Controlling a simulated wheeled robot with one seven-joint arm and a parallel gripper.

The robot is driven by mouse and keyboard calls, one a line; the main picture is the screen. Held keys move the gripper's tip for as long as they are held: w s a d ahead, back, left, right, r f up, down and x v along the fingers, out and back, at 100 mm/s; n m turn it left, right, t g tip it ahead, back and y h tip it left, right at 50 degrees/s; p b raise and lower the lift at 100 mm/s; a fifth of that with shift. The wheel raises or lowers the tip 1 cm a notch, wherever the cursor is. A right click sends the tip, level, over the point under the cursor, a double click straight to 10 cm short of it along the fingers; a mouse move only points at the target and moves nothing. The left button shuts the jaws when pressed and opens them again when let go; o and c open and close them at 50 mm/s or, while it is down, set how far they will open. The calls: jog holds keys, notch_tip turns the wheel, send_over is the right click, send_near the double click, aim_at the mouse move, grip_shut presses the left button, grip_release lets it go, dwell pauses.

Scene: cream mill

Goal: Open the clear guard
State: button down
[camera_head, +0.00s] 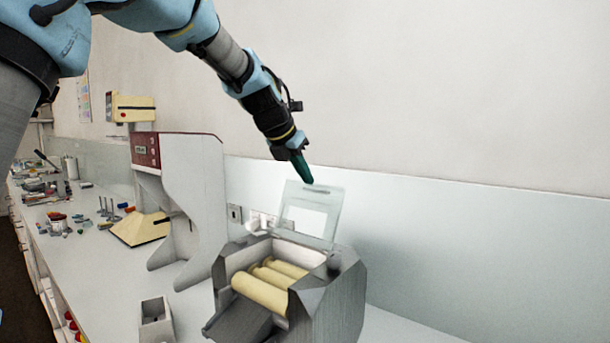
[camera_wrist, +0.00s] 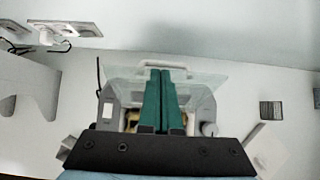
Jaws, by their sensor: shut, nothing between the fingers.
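The mill (camera_head: 335,295) stands on the bench in the head view, with several cream rollers (camera_head: 262,291) exposed in its open top. Its clear guard (camera_head: 312,212) is raised and stands upright at the back of the mill, tilted slightly. In the wrist view the guard (camera_wrist: 205,77) spreads out beyond my fingers, with a pale handle along its far edge. My gripper (camera_head: 308,181) is shut and empty, its green fingertips just above the guard's top edge. In the wrist view my gripper (camera_wrist: 164,72) has both fingers together. I cannot tell whether they touch the guard.
A tall grey machine with a red panel (camera_head: 145,150) stands left of the mill. A small open grey box (camera_head: 156,322) sits in front of it. Wall sockets (camera_head: 235,213) are behind. Loose items cover the far-left bench.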

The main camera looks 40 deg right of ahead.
jog(key=b+v, duration=0.3)
jog(key=v, duration=0.8)
jog(key=w+a+f+m+y+b, duration=0.1)
jog(key=w+a+f+m, duration=0.2)
jog(key=a+f, duration=0.45)
jog(key=w+a+f+m+t+y, duration=0.1)
jog(key=w+a+f+m+y, duration=0.15)
jog(key=a+f, duration=0.45)
jog(key=w+a+f+m+y+b, duration=0.1)
jog(key=w+a+f+m, duration=0.25)
jog(key=a+f, duration=0.35)
jog(key=s+a+f+m+y, duration=0.1)
jog(key=s+a+f+m, duration=0.2)
jog(key=a, duration=0.5)
jog(key=s+a+f+m+g+y, duration=0.1)
jog(key=s+a+f+m, duration=0.3)
jog(key=a+f, duration=0.3)
jog(key=s+a+f+m+y, duration=0.1)
jog(key=s+a+f+m, duration=0.3)
jog(key=a+m, duration=0.2)
jog(key=a, duration=0.2)
jog(key=shift+s+a+f, duration=0.25)
jog(key=shift+a+f, duration=0.15)
